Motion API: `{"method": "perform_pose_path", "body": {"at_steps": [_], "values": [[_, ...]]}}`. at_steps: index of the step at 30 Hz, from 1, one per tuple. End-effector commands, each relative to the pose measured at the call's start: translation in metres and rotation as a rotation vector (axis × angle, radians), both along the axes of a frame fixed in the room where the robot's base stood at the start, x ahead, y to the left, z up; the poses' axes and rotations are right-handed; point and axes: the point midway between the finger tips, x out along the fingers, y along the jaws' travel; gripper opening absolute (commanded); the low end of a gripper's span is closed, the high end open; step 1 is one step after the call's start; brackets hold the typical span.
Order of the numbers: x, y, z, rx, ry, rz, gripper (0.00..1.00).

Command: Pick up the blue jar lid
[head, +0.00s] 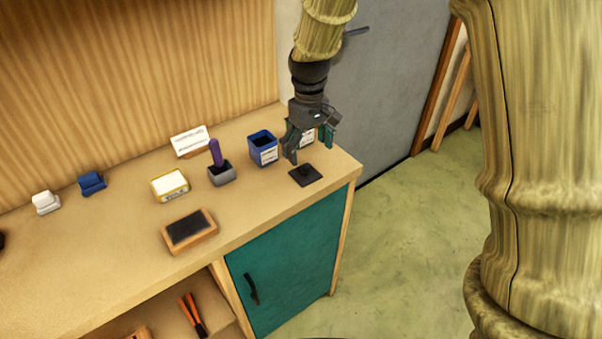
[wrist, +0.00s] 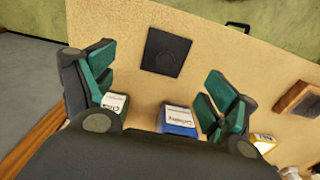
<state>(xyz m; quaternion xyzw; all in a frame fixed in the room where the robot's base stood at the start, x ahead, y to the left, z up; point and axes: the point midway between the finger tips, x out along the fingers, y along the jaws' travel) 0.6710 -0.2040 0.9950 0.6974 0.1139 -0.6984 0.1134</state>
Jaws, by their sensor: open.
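A flat, dark square lid-like piece (head: 305,174) with a small raised knob lies on the counter near its right end. It also shows in the wrist view (wrist: 166,52), where it looks black rather than blue. The blue square jar (head: 263,148) stands just left of my gripper, its top open and dark inside; its label side shows in the wrist view (wrist: 178,120). My gripper (head: 309,150) points down, open and empty, above and slightly behind the dark piece. In the wrist view the spread fingers (wrist: 160,72) have the dark piece beyond them, apart from both.
A second labelled jar (wrist: 113,103) is partly hidden behind my fingers. A grey holder (head: 222,175) with a purple handle, a yellow-edged box (head: 170,186), a wooden-framed dark pad (head: 190,230) and a blue block (head: 91,182) stand leftward. The counter's right edge is close.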

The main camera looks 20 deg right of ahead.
Motion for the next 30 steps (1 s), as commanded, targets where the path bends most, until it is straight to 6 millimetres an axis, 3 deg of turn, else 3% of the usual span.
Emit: {"method": "perform_pose_path", "body": {"at_steps": [11, 22, 30], "values": [[0.000, 0.004, -0.021, -0.001, 0.001, 0.004, 0.87], [0.000, 0.009, -0.060, 0.000, 0.001, 0.004, 0.87], [0.000, 0.009, -0.065, 0.001, -0.002, 0.004, 0.87]]}}
